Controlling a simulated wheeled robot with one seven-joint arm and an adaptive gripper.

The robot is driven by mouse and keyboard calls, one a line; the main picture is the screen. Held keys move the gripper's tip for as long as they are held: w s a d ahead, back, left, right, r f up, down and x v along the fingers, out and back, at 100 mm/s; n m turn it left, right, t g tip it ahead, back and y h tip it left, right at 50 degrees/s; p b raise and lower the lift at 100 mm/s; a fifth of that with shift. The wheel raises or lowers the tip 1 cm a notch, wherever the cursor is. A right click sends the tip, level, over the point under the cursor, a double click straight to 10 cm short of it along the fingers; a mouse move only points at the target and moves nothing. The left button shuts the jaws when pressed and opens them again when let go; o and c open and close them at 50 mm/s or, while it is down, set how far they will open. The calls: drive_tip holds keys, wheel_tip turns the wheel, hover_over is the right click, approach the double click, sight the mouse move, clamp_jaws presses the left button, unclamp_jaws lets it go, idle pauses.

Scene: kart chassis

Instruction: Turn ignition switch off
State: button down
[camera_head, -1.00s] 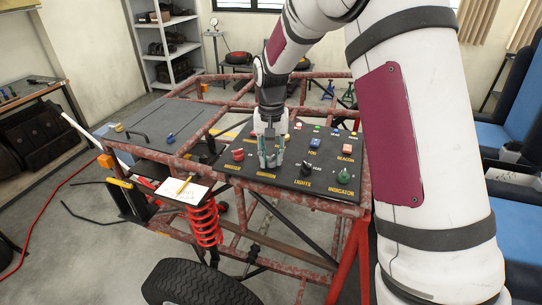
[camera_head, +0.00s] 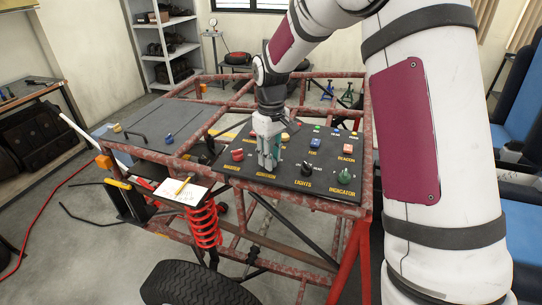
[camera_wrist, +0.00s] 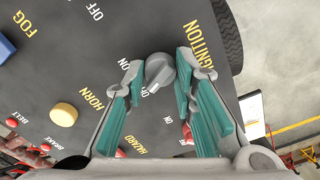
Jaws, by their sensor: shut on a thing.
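The ignition switch (camera_wrist: 160,68) is a grey rotary knob on the dark control panel (camera_head: 300,178), beside the yellow IGNITION label. In the wrist view my gripper (camera_wrist: 160,75) has its two teal-padded fingers on either side of the knob, shut on it. The knob's raised grip slants toward the lower left, near an ON mark. In the head view my gripper (camera_head: 268,163) points down at the IGNITION spot and hides the knob.
On the panel, the red knob (camera_head: 237,155), black lights knob (camera_head: 307,169) and green indicator knob (camera_head: 344,176) are close by. A yellow horn button (camera_wrist: 64,114) also sits near. Red frame tubes surround the panel. A notepad (camera_head: 184,190) lies at left.

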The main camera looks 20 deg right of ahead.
drive_tip(key=shift+n, duration=0.6)
drive_tip(key=c, duration=1.3)
unclamp_jaws()
drive_tip(key=shift+r, duration=0.1)
wheel_tip(320, 180, up, 12)
drive_tip(key=shift+f, duration=0.1)
